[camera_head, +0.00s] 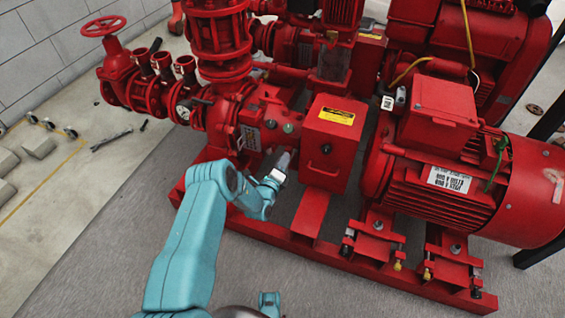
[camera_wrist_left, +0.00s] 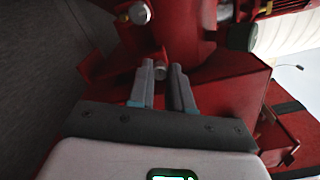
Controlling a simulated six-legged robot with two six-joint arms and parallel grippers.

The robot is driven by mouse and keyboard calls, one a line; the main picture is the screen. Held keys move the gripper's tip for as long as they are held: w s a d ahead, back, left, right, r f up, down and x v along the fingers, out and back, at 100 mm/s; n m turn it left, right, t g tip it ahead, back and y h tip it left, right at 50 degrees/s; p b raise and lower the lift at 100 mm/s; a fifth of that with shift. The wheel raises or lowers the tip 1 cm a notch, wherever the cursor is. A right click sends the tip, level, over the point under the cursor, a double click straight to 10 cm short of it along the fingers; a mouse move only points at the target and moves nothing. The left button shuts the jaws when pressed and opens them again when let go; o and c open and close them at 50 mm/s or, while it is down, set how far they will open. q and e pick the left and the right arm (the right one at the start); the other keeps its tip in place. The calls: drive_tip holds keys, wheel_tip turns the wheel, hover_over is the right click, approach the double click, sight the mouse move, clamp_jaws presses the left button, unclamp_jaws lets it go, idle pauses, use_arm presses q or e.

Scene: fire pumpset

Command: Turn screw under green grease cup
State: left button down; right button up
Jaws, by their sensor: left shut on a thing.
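The green grease cup (camera_head: 288,127) sits on the red pump's bearing housing in the head view. It shows as a dark green round cap (camera_wrist_left: 241,38) at the upper right of the left wrist view. A small metal screw (camera_wrist_left: 160,71) stands out from the red housing, between the fingertips of my left gripper (camera_wrist_left: 164,75). The two grey fingers are closed in on its sides. In the head view my left gripper (camera_head: 283,160) reaches up to the housing just below the cup, and hides the screw there.
A red guard box (camera_head: 333,135) with a yellow label stands just right of my left gripper. The red motor (camera_head: 440,180) is farther right. The red base frame (camera_head: 275,235) runs below. A grey-capped fitting (camera_wrist_left: 134,13) shows left of the screw.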

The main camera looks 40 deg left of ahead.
use_arm(q)
drive_tip(key=shift+f+n+b, duration=0.1)
drive_tip(key=shift+n+b, duration=0.25)
drive_tip(key=shift+n, duration=1.95)
drive_tip(key=shift+d, duration=0.1)
drive_tip(key=c, duration=1)
unclamp_jaws()
drive_tip(key=shift+c, duration=0.2)
drive_tip(key=p+v, duration=0.6)
drive_tip(key=v, duration=1)
drive_tip(key=shift+s, duration=0.2)
